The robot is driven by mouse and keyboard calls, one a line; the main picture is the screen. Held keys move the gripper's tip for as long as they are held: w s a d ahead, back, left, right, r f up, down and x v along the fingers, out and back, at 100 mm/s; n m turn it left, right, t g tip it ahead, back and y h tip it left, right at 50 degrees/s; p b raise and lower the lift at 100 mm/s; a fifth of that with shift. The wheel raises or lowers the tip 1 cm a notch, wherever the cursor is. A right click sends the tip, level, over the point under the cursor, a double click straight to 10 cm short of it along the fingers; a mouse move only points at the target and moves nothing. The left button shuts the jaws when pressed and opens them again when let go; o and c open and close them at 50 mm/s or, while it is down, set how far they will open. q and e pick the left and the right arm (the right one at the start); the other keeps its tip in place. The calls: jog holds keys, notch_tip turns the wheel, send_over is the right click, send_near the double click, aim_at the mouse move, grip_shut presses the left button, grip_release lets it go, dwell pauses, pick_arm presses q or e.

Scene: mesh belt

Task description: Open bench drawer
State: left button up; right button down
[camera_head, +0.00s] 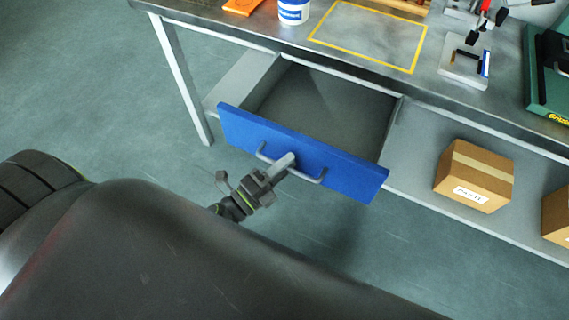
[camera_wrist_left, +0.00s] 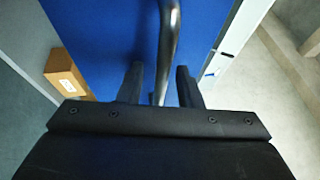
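The bench drawer has a blue front (camera_head: 235,128) and stands pulled out from under the bench, its grey inside (camera_head: 315,105) visible and empty. A grey bar handle (camera_head: 308,176) runs along the front. My left gripper (camera_head: 285,162) is at the handle, near its middle. In the left wrist view the handle bar (camera_wrist_left: 168,45) passes between the two fingers of the left gripper (camera_wrist_left: 160,85), against the blue front (camera_wrist_left: 105,40). Gaps show on both sides of the bar, so the fingers look open around it. My right gripper is not in view.
The metal bench top (camera_head: 480,105) carries a white-and-blue tub (camera_head: 292,10), an orange item (camera_head: 241,6), a yellow-outlined area and a green case (camera_head: 545,95). A cardboard box (camera_head: 474,175) sits on the lower shelf (camera_head: 420,180) right of the drawer. The floor at left is clear.

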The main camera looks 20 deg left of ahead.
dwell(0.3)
pick_arm(q)
jog(key=b+v, duration=0.4)
jog(key=v, duration=1.3)
jog(key=shift+s+b, duration=0.15)
jog(key=shift+b, duration=0.25)
